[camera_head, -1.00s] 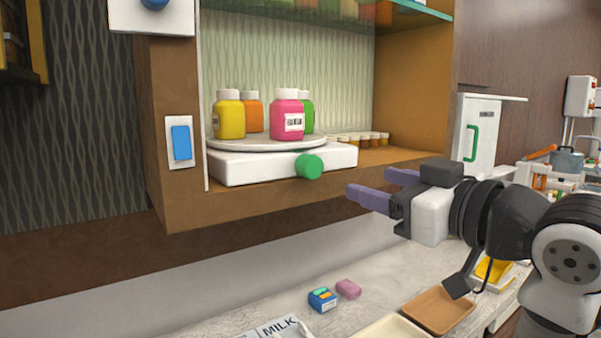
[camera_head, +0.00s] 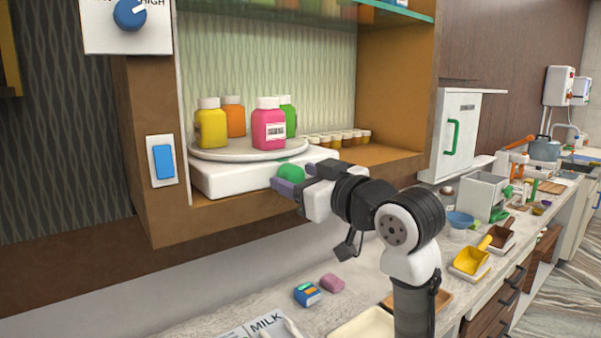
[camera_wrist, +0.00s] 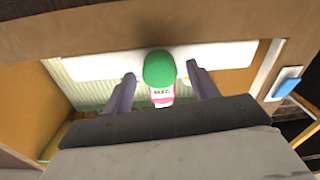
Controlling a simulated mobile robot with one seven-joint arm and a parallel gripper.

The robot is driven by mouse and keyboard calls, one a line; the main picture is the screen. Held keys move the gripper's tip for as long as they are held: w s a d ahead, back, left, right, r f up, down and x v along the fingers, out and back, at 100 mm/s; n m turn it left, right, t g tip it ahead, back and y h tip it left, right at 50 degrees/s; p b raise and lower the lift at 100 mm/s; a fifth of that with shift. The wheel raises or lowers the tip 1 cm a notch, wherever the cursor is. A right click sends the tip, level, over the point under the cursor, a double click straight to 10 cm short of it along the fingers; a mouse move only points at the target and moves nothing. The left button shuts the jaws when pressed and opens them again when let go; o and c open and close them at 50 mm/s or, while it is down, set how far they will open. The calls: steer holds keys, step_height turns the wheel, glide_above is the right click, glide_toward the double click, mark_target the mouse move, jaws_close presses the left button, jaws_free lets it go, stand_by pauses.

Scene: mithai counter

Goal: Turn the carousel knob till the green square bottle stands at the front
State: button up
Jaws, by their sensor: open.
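The carousel, a round grey plate (camera_head: 235,153) on a white base (camera_head: 225,182), stands in the wooden wall cabinet. The green knob (camera_head: 290,173) is on the base's front. The green square bottle (camera_head: 290,119) stands at the back right of the plate, partly hidden behind the pink bottle (camera_head: 268,128). The yellow bottle (camera_head: 210,128) is at the left and the orange bottle (camera_head: 233,118) at the back. My gripper (camera_head: 287,187) is open at the knob. In the wrist view, the knob (camera_wrist: 160,69) lies between the two purple fingers with gaps at both sides.
A row of small jars (camera_head: 335,138) stands at the right in the cabinet. A blue switch (camera_head: 163,162) is on the left post. The counter below holds a blue box (camera_head: 307,294), a pink block (camera_head: 332,283) and a yellow scoop (camera_head: 469,259).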

steer(key=shift+c, duration=0.5)
steer(key=c, duration=0.9)
steer(key=shift+m, duration=0.3)
steer(key=m, duration=0.3)
steer(key=shift+m+p, duration=0.35)
steer(key=shift+m, duration=0.05)
steer(key=m, duration=0.4)
steer(key=shift+m, duration=0.3)
steer(key=m, duration=0.4)
steer(key=shift+f+m, duration=0.1)
steer(key=shift+m, duration=0.2)
steer(key=m, duration=0.4)
steer(key=shift+d+t, duration=0.1)
steer(key=shift+t, duration=0.2)
steer(key=shift+w+m, duration=0.1)
steer(key=shift+m, duration=0.3)
